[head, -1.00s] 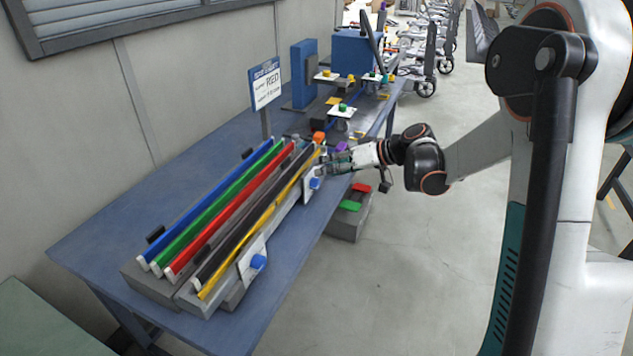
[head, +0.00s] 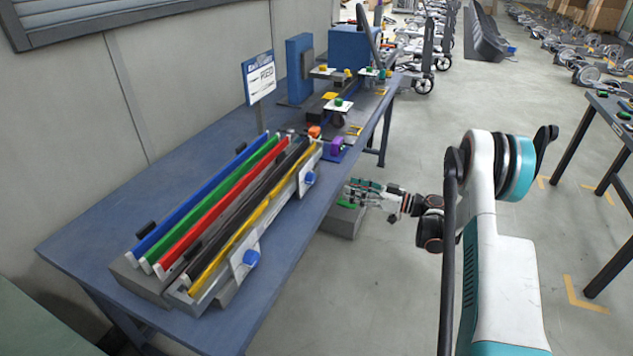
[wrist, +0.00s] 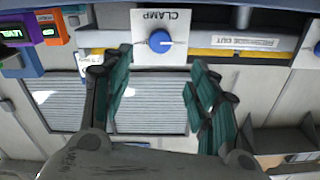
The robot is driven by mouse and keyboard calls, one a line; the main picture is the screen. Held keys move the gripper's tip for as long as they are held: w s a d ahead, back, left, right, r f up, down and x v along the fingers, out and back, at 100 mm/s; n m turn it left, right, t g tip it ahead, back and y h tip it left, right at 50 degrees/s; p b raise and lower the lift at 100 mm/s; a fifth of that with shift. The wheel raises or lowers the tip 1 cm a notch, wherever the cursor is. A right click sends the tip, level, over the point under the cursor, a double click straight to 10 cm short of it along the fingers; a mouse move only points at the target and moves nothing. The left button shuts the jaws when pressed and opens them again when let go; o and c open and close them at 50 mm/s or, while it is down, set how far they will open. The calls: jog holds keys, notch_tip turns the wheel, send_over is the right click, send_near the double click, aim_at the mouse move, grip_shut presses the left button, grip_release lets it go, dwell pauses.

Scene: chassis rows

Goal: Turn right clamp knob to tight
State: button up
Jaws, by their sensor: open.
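Two blue clamp knobs on white plates sit along the front of the rail holder. The farther knob (head: 310,178) is near the holder's far end; the nearer knob (head: 251,257) is near its close end. In the wrist view the farther knob (wrist: 160,41) shows under an upside-down CLAMP label, with a white pointer line lying roughly sideways. Part of the nearer knob (wrist: 317,48) shows at the right edge. My gripper (head: 352,189) is open and empty, off the table's front edge. In the wrist view its fingers (wrist: 158,77) spread below the farther knob, apart from it.
The holder carries blue, green, red, black and yellow bars. A sign (head: 259,77) stands behind it. An orange block (head: 314,131) and a purple device (head: 336,145) sit past its far end. A grey bin (head: 342,222) is beside the table, below my gripper.

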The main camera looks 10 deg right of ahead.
aim_at(314, 179)
jog(key=b+x, duration=0.3)
jog(key=x, duration=1)
jog(key=shift+w+a+b, duration=0.1)
jog(key=shift+a+b, duration=0.05)
jog(key=shift+b, duration=0.25)
jog(key=c, duration=1.1)
